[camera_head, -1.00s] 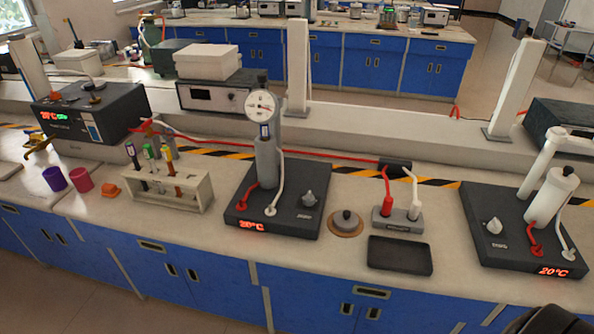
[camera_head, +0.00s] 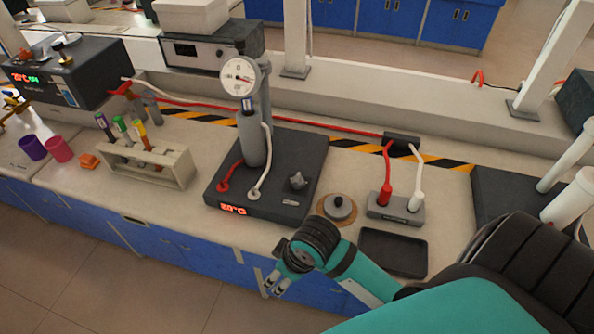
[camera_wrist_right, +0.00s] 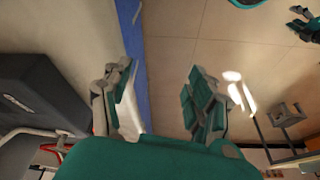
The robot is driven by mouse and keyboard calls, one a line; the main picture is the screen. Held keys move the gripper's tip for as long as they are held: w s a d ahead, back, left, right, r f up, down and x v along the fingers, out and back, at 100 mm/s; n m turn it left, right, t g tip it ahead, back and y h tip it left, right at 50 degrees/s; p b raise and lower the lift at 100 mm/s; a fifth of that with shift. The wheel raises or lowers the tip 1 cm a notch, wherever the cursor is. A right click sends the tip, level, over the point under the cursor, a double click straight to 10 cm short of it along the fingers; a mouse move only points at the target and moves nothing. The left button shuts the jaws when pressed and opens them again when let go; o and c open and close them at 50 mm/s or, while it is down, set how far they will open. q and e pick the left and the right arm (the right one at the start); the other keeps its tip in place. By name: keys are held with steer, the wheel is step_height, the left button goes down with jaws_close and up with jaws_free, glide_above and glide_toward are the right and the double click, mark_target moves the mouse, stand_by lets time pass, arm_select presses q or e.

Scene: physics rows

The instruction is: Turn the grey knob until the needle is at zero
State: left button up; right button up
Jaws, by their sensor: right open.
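A round white gauge with a needle (camera_head: 240,77) stands on a post at the back of a black heater unit (camera_head: 255,205). Its scale is too small to read. A grey pointed knob (camera_head: 298,181) sits on top of that unit, to the right of its front middle. A second, round grey knob (camera_head: 340,206) sits on a brown disc to the right. My right gripper (camera_head: 273,284) is open and empty in front of the counter edge, below and apart from both knobs. Its spread fingers show in the right wrist view (camera_wrist_right: 162,98). What looks like my left gripper (camera_wrist_right: 303,25) shows partly there.
A grey block (camera_head: 396,208) with red and white plugs and a black tray (camera_head: 393,253) lie right of the round knob. A tube rack (camera_head: 155,165) stands left. A white tube and red cable join the unit. The counter front is clear between rack and unit.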

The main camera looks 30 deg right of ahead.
steer(key=w+d+r+n, duration=0.1)
steer(key=w+r, duration=0.1)
steer(key=w, duration=0.1)
steer(key=w+d+r+n+g, duration=0.1)
steer(key=w+r, duration=0.1)
steer(key=w, duration=0.2)
steer(key=w+d+r+n, duration=0.1)
steer(key=w+r, duration=0.1)
steer(key=w, duration=0.2)
steer(key=shift+w+r+n+g+h, duration=0.1)
steer(key=shift+w+n+g+h, duration=0.05)
steer(key=shift+n+g+h, duration=0.2)
steer(key=w+d+r+h, duration=0.1)
steer(key=w+d+r, duration=0.4)
steer(key=d+r, duration=0.15)
step_height(320, 180, up, 9)
steer(key=g, duration=0.2)
glide_above(298, 177)
arm_select(q)
steer(key=shift+w+d+r+p, duration=0.1)
steer(key=shift+w+r+p, duration=0.05)
steer(key=shift+r+p, duration=0.6)
arm_select(e)
steer(key=shift+t, duration=0.25)
step_height(298, 177, down, 17)
steer(key=shift+f, duration=0.1)
steer(key=shift+c, duration=0.3)
